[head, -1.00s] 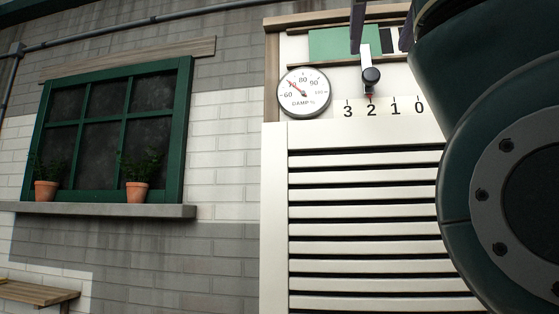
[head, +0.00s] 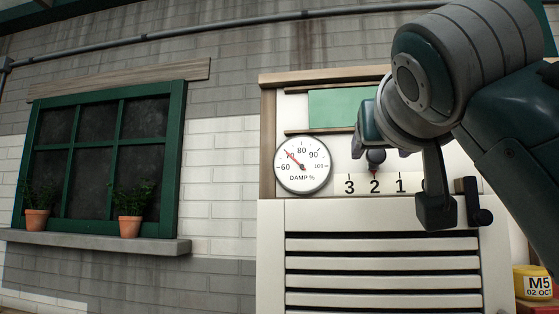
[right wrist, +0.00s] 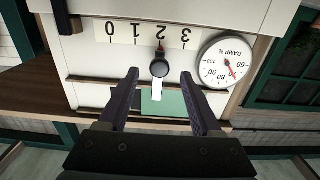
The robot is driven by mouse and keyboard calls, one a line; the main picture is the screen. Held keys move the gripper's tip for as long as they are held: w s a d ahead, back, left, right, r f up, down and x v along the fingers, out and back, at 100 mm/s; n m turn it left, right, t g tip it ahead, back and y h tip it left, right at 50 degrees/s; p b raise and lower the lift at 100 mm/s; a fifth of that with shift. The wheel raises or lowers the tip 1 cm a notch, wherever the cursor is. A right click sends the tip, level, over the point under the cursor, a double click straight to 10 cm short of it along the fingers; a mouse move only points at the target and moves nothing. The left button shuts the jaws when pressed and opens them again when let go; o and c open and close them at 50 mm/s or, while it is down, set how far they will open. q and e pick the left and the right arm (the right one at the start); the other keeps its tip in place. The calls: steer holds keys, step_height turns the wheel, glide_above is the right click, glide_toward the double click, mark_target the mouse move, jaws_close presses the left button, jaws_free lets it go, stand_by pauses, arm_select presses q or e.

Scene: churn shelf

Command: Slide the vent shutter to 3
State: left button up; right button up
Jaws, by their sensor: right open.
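The vent shutter's black knob (head: 376,156) has a red pointer at the 2 on the number scale (head: 375,185). The green shutter panel (head: 332,108) shows above left of it, partly hidden by my right arm. In the upside-down right wrist view, the knob (right wrist: 160,68) sits on a white stem in front of the green panel (right wrist: 175,103). My right gripper (head: 381,152) is open at the knob. In the wrist view, its two dark fingers (right wrist: 160,75) stand either side of the knob, with a gap on both sides. My left gripper is not in view.
A round damp gauge (head: 303,165) is just left of the scale. White slats (head: 380,265) lie below, with a dark handle (head: 478,203) at the right. A green window (head: 100,155) with potted plants is at left. A yellow tin (head: 535,283) stands lower right.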

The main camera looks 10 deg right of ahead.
mark_target(377, 156)
steer(key=shift+x, duration=1.85)
steer(key=shift+s, duration=0.1)
jaws_close()
